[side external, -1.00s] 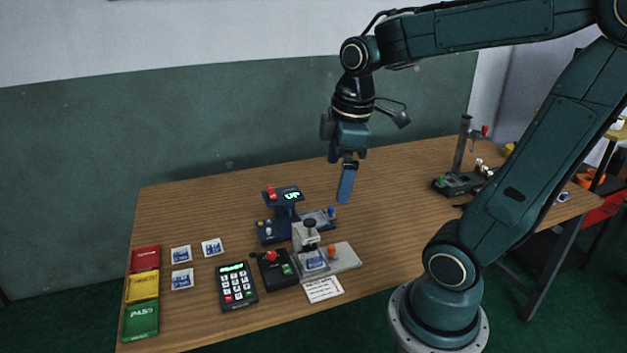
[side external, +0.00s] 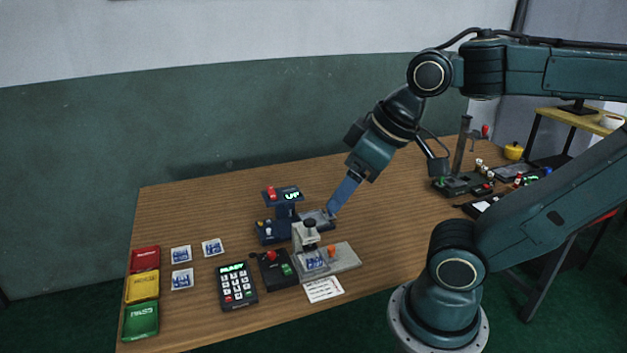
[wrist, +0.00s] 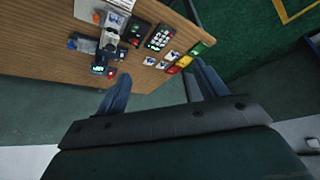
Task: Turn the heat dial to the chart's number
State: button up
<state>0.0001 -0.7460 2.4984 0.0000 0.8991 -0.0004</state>
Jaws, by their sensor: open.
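My gripper (side external: 334,207) is tilted, with its blue fingers pointing down and left, close to the dark blue station (side external: 283,196) with a lit display. In the wrist view the two blue fingers (wrist: 160,88) stand wide apart with nothing between them. A clear-and-grey press-like unit (side external: 309,237) with a black knob on top stands in front of the station. I cannot tell which knob is the heat dial. A white printed card (side external: 323,289) lies at the table's front edge and may be the chart; its text is too small to read.
A black keypad (side external: 237,287) and a black box with a red knob (side external: 273,269) are left of the press-like unit. Small film packets (side external: 182,279) and red, yellow and green trays (side external: 142,287) lie further left. A stand (side external: 459,165) is at right. The table's back middle is clear.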

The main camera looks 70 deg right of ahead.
jog(key=shift+w, duration=0.2)
jog(key=c, duration=0.4)
jog(key=shift+w+d, duration=0.1)
jog(key=shift+w, duration=0.15)
jog(key=shift+c, duration=0.7)
jog(key=n+g, duration=0.5)
jog(key=g, duration=0.1)
send_over(272, 253)
notch_tip(272, 253, down, 18)
jog(key=shift+w+d, duration=0.1)
jog(key=shift+w, duration=0.05)
notch_tip(272, 253, down, 14)
jog(key=shift+r, duration=0.15)
